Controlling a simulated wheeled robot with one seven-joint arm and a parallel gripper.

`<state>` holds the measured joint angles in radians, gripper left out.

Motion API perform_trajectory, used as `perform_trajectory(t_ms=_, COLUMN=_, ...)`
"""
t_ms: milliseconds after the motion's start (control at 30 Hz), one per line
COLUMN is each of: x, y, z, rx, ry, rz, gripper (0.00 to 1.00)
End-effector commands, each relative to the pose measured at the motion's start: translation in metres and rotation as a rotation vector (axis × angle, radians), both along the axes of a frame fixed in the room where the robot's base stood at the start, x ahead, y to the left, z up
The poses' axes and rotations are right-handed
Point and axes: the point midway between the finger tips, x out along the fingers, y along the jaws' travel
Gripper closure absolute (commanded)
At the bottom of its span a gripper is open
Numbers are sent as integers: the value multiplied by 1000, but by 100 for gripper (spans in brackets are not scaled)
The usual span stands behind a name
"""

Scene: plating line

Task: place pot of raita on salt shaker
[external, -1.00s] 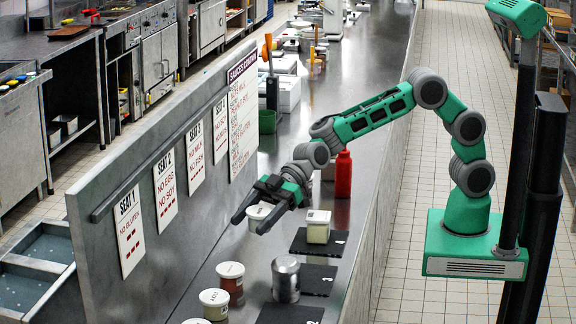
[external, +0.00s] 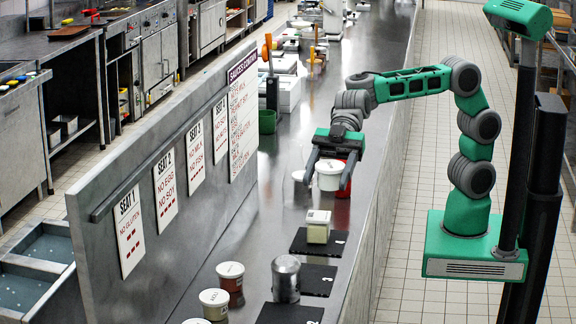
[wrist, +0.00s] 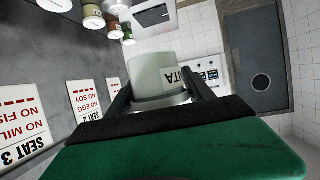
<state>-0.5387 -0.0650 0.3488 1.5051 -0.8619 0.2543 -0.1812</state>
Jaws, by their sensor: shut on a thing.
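My gripper (external: 329,184) is shut on a white pot (external: 329,174) and holds it above the far part of the steel counter. In the wrist view the pot (wrist: 158,76) sits between both fingers, its label ending in "ITA", so it appears to be the pot of raita. A grey metal cylinder with a rounded top, likely the salt shaker (external: 286,280), stands upright on the counter in the foreground. My gripper is well behind it and to the right. Nothing rests on its top.
A square cream tub (external: 318,228) stands on a black mat (external: 300,242) between my gripper and the shaker. Labelled pots (external: 230,275) stand left of the shaker. A sign-covered partition (external: 150,195) runs along the left.

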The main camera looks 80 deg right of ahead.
Motion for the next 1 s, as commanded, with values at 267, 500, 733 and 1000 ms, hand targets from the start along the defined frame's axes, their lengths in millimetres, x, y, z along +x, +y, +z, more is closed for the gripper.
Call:
perform_trajectory(t_ms=267, x=-1, y=16, z=-9, rx=-3, ry=5, rz=35, gripper=83)
perform_trajectory(t_ms=500, x=43, y=70, z=-39, rx=-3, ry=5, rz=35, gripper=83)
perform_trajectory(t_ms=733, x=67, y=97, z=-86, rx=-2, ry=3, rz=32, gripper=83)
perform_trajectory(t_ms=1000, x=73, y=105, z=-122, rx=-3, ry=4, rz=31, gripper=83)
